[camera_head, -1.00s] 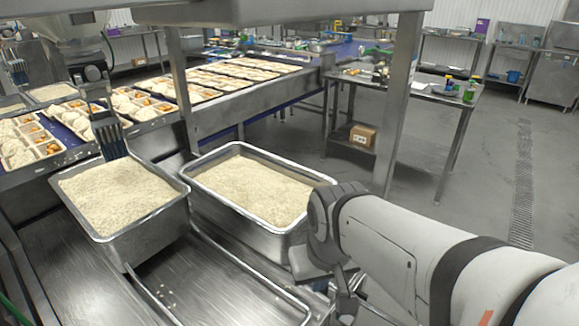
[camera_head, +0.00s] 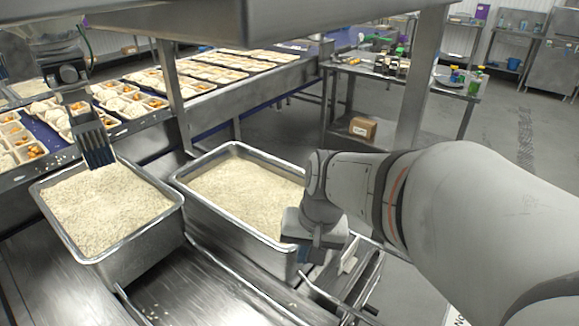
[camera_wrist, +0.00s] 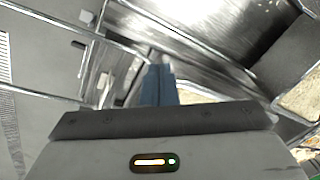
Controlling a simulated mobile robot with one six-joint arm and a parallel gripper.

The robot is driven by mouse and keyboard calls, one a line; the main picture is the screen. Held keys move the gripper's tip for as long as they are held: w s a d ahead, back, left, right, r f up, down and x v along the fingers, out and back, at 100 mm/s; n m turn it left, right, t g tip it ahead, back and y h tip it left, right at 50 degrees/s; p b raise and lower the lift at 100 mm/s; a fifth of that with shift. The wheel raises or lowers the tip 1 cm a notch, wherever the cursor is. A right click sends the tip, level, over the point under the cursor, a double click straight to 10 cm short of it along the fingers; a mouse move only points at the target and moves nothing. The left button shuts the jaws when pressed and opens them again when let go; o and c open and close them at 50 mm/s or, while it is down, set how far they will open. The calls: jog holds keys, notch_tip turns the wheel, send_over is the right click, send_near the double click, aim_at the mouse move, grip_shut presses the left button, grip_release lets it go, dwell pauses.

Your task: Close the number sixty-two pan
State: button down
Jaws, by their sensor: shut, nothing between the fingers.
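Two open steel pans full of rice stand side by side in the head view, the left pan (camera_head: 146,248) and the right pan (camera_head: 226,224). No number sixty-two is readable on either, and I see no lid on them. My gripper (camera_wrist: 158,78) shows in the wrist view as two blue fingers held together, with nothing between them. In the head view, my wrist is over the near right corner of the right pan and hides part of it. I cannot tell whether it touches the pan.
Steel rails (camera_head: 232,286) run in front of the pans. A dark comb-like tool (camera_head: 94,148) hangs over the left pan's far edge. A steel post (camera_head: 422,80) stands behind my arm. Filled meal trays (camera_head: 232,76) line the conveyor. Open floor lies to the right.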

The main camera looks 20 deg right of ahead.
jog(key=w+d+f+m+t+y+p, duration=0.25)
jog(key=w+d+f+m+y, duration=0.2)
jog(key=w+d+m, duration=0.8)
jog(key=d+f+m+t+p, duration=0.1)
jog(key=d+f+m+t, duration=0.1)
jog(key=d+f+m, duration=0.35)
jog(key=d+f+m+t+p, duration=0.1)
jog(key=d+f+m+t, duration=0.1)
jog(key=d+m, duration=0.6)
jog(key=n, duration=0.1)
send_over(349, 240)
jog(key=shift+g, duration=0.25)
notch_tip(349, 240, down, 7)
jog(key=shift+f+p, duration=0.2)
jog(key=shift+p, duration=0.15)
jog(key=w+a, duration=0.1)
jog(key=w+a+p, duration=0.1)
jog(key=w, duration=0.1)
jog(key=shift+r, duration=0.2)
jog(key=shift+w, duration=0.1)
